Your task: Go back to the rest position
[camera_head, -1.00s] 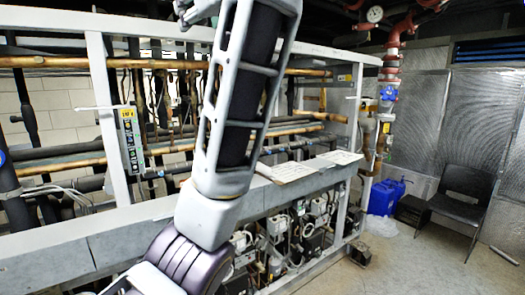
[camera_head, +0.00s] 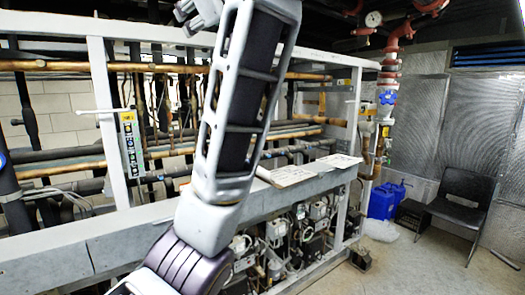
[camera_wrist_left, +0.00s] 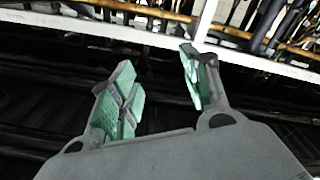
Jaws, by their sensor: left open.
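My left gripper (camera_head: 197,12) shows at the top edge of the head view, partly cut off, with my left arm raised in front of the rack. In the left wrist view its two green-padded fingers (camera_wrist_left: 156,75) stand wide apart. It is open and nothing is between the fingers. The compressor rack (camera_head: 200,50) fills the left and middle of the head view behind my arm. My right gripper is not in view.
Papers (camera_head: 290,174) lie on the rack's ledge. A black chair (camera_head: 462,205) and blue jugs (camera_head: 384,198) stand at the right by the metal wall. Red piping with a gauge (camera_head: 373,19) hangs at upper right. Floor is open in front of the chair.

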